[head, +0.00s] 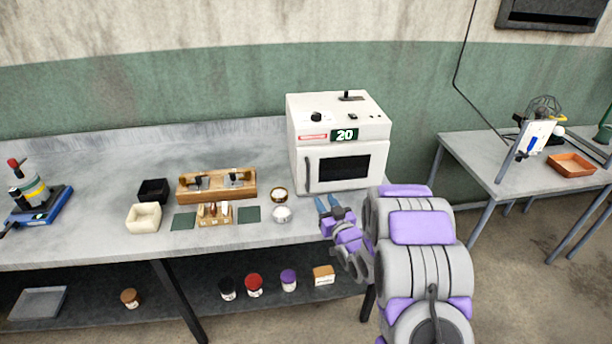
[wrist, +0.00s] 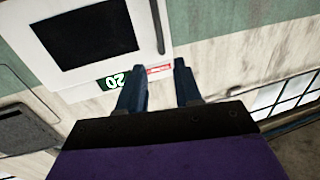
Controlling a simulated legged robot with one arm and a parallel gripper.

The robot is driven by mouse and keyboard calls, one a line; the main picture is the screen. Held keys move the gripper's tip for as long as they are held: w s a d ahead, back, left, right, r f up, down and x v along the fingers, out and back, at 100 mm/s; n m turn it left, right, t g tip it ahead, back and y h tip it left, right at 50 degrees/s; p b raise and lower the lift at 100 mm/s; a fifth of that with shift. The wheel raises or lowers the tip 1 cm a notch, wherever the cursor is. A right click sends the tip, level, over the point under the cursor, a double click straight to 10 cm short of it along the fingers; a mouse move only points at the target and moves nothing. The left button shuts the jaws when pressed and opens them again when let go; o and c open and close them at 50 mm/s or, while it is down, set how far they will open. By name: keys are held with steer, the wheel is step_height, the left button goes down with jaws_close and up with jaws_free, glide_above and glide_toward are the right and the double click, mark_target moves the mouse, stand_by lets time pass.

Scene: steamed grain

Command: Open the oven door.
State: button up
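The white oven (head: 338,142) stands on the grey bench, with a green "20" display and a dark door window (head: 343,168). Its door is shut, with a dark vertical handle (head: 307,174) on the door's left side. In the wrist view the oven (wrist: 72,82) appears upside down, with the handle (wrist: 158,28) at the top. My gripper (head: 328,202) is in front of the oven, below the handle in the head view and apart from it. In the wrist view its two blue fingers (wrist: 160,85) are spread with nothing between them.
The bench (head: 90,190) carries a wooden rack (head: 217,194), a black box (head: 153,190), a cream box (head: 144,217) and small round tins left of my gripper. A lower shelf holds several jars. A second table (head: 480,165) stands to the right across a gap.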

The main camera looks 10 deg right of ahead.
glide_toward(309, 176)
steer(key=w+b, duration=0.1)
steer(key=w, duration=0.2)
steer(key=w+a, duration=0.1)
steer(key=w, duration=0.3)
steer(key=w+a+b, duration=0.1)
steer(key=w, duration=0.2)
steer(key=shift+w+b, duration=0.15)
steer(key=shift+b, duration=0.2)
steer(key=shift+w+a, duration=0.1)
steer(key=shift+a, duration=0.3)
steer(key=shift+d, duration=0.55)
steer(key=c, duration=0.3)
steer(key=shift+a, duration=0.1)
steer(key=c, duration=0.3)
steer(key=shift+a, duration=0.2)
jaws_close()
